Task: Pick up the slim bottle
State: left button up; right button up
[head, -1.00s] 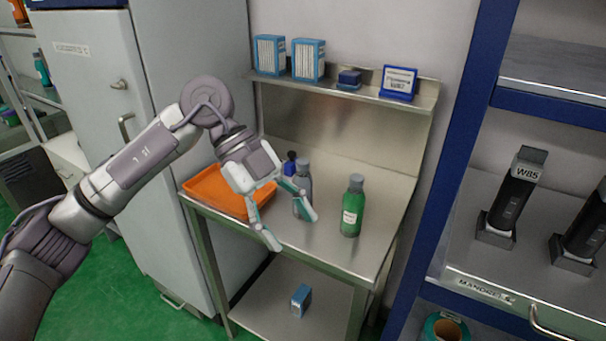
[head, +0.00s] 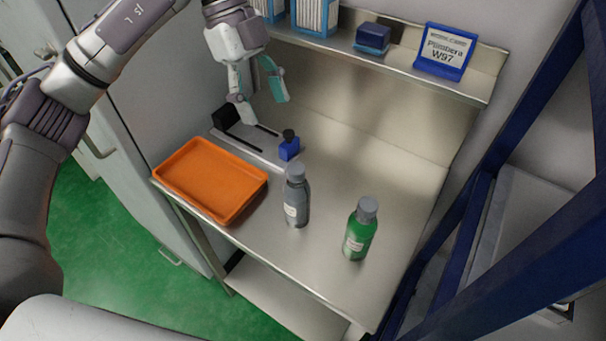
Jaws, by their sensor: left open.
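A grey bottle (head: 296,200) with a grey cap and a white label stands upright on the steel table. A green bottle (head: 359,232) with a grey cap stands to its right, nearer the front edge. The two are close in build, so I cannot tell for sure which one is the slim bottle. My left gripper (head: 270,112) is open and empty, with its fingers apart. It shows above the back left of the table, beyond the grey bottle and clear of both bottles. My right gripper is not in view.
An orange tray (head: 209,178) lies at the table's left. A small blue bottle (head: 289,148) stands behind the grey bottle, beside a flat metal fixture with a black block (head: 226,117). A shelf (head: 400,64) above holds boxes and a blue sign (head: 444,50). Blue rack posts stand right.

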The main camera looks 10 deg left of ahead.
aim_at(295, 167)
pick_arm(q)
jog(key=p+x, duration=0.1)
jog(key=x, duration=0.7)
jog(key=shift+s+d+f, duration=0.1)
jog(key=shift+s+d, duration=0.1)
jog(key=shift+s, duration=0.05)
jog(key=shift+s+d+f+p, duration=0.15)
jog(key=shift+d+f+p, duration=0.1)
jog(key=shift+p, duration=0.3)
jog(key=x, duration=0.1)
jog(key=p+x, duration=0.1)
jog(key=x, duration=0.1)
jog(key=shift+d+f, duration=0.2)
jog(key=shift+d, duration=0.2)
jog(key=shift+d+f, duration=0.1)
jog(key=shift+f, duration=0.35)
grip_shut()
